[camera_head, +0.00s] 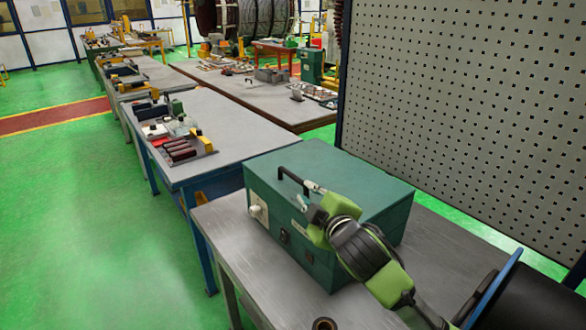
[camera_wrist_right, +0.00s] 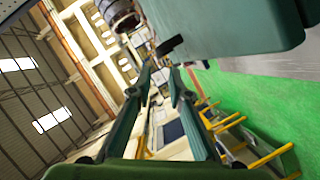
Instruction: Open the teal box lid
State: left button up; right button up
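The teal box (camera_head: 345,180) sits on a grey metal table, its lid closed flat on top. A black handle (camera_head: 292,179) stands at the lid's front-left edge. My right gripper (camera_head: 309,195) reaches in from the lower right, its two fingertips apart, close to the handle's near end. In the right wrist view the gripper (camera_wrist_right: 161,68) shows as two separated fingers with nothing between them. The box (camera_wrist_right: 235,22) fills the top right there, and the handle (camera_wrist_right: 171,45) shows just beyond the fingertips. I cannot tell whether they touch. My left gripper is not in view.
The grey table (camera_head: 245,245) has bare room left of and in front of the box. A dark ring-shaped part (camera_head: 324,324) lies near the bottom edge. A perforated panel (camera_head: 465,120) stands behind the box. Another workbench (camera_head: 245,135) with tools stands beyond.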

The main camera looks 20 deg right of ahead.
aim_at(294, 178)
jog(key=x, duration=0.2)
jog(key=p+x, duration=0.1)
jog(key=x, duration=0.2)
jog(key=shift+w+a+r, duration=0.1)
jog(key=shift+a+r, duration=0.1)
jog(key=p+x, duration=0.1)
jog(key=x, duration=0.2)
jog(key=shift+w+d+f, duration=0.1)
jog(key=shift+w, duration=0.1)
jog(key=x, duration=0.3)
jog(key=shift+f+p, duration=0.1)
jog(key=shift+p, duration=0.25)
jog(key=shift+w, duration=0.3)
jog(key=shift+w+f, duration=0.2)
jog(key=shift+w, duration=0.15)
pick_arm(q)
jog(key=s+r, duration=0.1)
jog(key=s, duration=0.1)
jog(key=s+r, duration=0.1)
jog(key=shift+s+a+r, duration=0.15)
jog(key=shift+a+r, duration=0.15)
pick_arm(e)
grip_shut()
